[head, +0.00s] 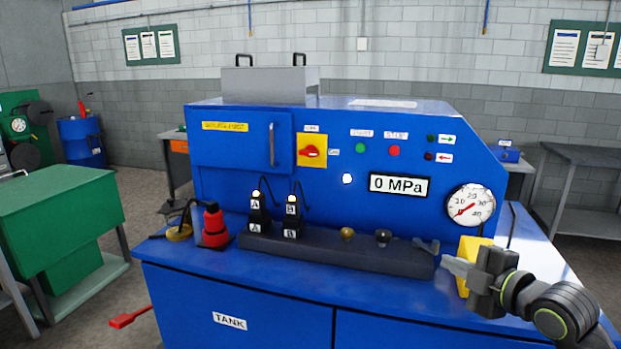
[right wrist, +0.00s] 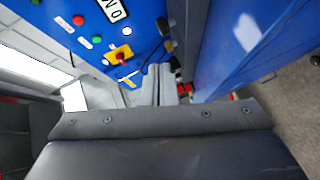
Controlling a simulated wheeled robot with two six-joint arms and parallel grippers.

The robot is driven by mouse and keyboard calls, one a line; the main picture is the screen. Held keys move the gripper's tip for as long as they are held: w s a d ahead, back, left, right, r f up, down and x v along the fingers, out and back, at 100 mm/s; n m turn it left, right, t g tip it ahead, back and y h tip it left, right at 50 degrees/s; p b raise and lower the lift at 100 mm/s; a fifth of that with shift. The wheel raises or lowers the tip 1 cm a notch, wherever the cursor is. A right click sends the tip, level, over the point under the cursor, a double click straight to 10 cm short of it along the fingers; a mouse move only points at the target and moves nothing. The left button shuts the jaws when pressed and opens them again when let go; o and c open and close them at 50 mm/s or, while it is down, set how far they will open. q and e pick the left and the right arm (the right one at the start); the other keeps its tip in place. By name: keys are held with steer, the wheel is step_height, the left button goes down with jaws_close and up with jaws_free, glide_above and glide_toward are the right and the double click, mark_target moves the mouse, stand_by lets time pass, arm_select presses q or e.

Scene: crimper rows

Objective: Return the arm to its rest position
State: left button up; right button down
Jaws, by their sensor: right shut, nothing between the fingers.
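My right gripper (head: 459,268) is at the right end of the blue machine's bench top, in front of a yellow block (head: 470,250). It is shut with nothing between its fingers. The right wrist view shows the closed grey fingers (right wrist: 158,88) pointing toward the blue machine. My right arm comes in from the lower right of the head view. My left gripper is not in the head view.
The blue machine (head: 340,120) fills the middle, with a gauge (head: 470,205) and a 0 MPa display (head: 399,185). A dark manifold bar (head: 335,253) with plugs A and B lies on its bench. A red bottle jack (head: 214,228) stands left. A green bench (head: 60,210) is at far left.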

steer(key=s+d+f+m+g+h, duration=0.15)
steer(key=s+f+m, duration=0.35)
steer(key=f, duration=0.5)
steer(key=s+f+m+g+h, duration=0.2)
steer(key=s+f+m+h, duration=0.15)
steer(key=s+f, duration=0.55)
steer(key=s+d+f+m+g+h, duration=0.1)
steer(key=s+f+m+g+h, duration=0.15)
steer(key=s+f+m, duration=0.6)
steer(key=s+d+f+m+g+h, duration=0.1)
steer(key=s+f+m+g, duration=0.25)
steer(key=s, duration=1.05)
step_height(320, 180, down, 24)
steer(key=d+g, duration=0.2)
steer(key=s+a+f+g+y, duration=0.1)
steer(key=s+f, duration=1.4)
steer(key=f, duration=0.1)
steer(key=shift+a+f, duration=0.2)
steer(key=shift+a, duration=0.15)
